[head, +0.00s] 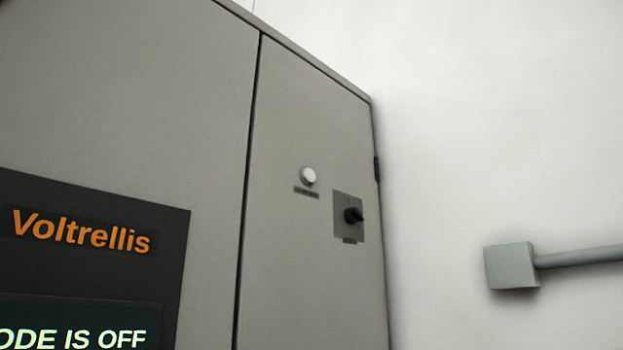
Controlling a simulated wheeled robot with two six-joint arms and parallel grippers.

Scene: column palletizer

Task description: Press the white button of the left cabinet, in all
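A grey cabinet (300,270) fills the left and middle of the head view. Its right door carries a round white button (309,175) with a small dark label strip just below it. Nothing touches or covers the button. Neither of my grippers is in view. I cannot tell from this view whether this is the left cabinet.
A black rotary switch (353,215) on a grey plate sits right of and below the button. A dark Voltrellis panel (165,240) with a screen reading "ODE IS OFF" is at lower left. A grey box (511,266) with a conduit (585,256) is on the white wall.

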